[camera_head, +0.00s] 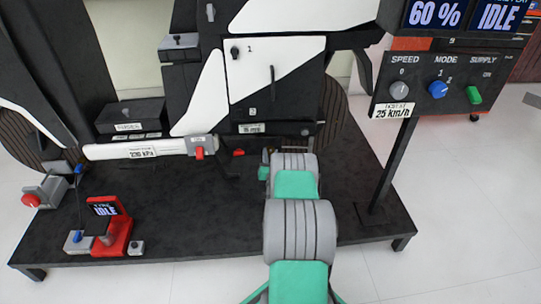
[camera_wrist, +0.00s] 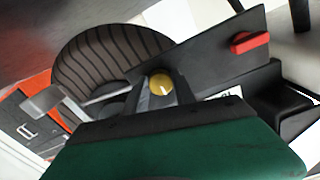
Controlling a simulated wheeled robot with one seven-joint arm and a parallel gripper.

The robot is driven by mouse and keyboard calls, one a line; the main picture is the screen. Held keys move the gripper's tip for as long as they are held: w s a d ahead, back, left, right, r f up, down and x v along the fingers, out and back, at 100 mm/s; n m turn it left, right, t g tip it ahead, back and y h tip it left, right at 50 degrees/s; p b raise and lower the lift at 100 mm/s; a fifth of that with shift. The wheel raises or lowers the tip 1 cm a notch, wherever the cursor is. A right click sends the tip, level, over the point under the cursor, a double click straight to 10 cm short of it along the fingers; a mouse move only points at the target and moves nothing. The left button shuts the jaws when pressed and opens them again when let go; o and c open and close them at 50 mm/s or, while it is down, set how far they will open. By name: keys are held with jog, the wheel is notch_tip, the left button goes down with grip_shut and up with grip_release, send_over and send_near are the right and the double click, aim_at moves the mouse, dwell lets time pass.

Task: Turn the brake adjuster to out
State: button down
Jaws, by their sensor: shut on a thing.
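The likely brake adjuster is a round yellow-gold knob (camera_wrist: 160,83) with a pale pointer mark, near the middle of the wrist view. My gripper (camera_wrist: 162,88) is shut on this knob, with its dark fingers on either side. The mark appears to point toward the bottom of the wrist picture. A white label (camera_wrist: 228,93) beside it is mostly covered and I cannot read it. In the head view my own arm hides the knob and the fingertips.
A dark plate with a red handle (camera_wrist: 250,43) stands close to my gripper in the wrist view, beside a ribbed wheel (camera_wrist: 105,60). In the head view, a red stand (camera_head: 118,232) reading IDLE and a control panel (camera_head: 440,88) are on the black platform (camera_head: 190,225).

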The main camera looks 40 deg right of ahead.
jog(key=shift+w, duration=0.1)
jog(key=c, duration=1)
grip_release()
jog(key=shift+c, duration=0.2)
jog(key=p+v, duration=0.1)
jog(key=v, duration=0.6)
jog(key=shift+s+a+p, duration=0.25)
jog(key=shift+s+p, duration=0.05)
jog(key=shift+s, duration=0.05)
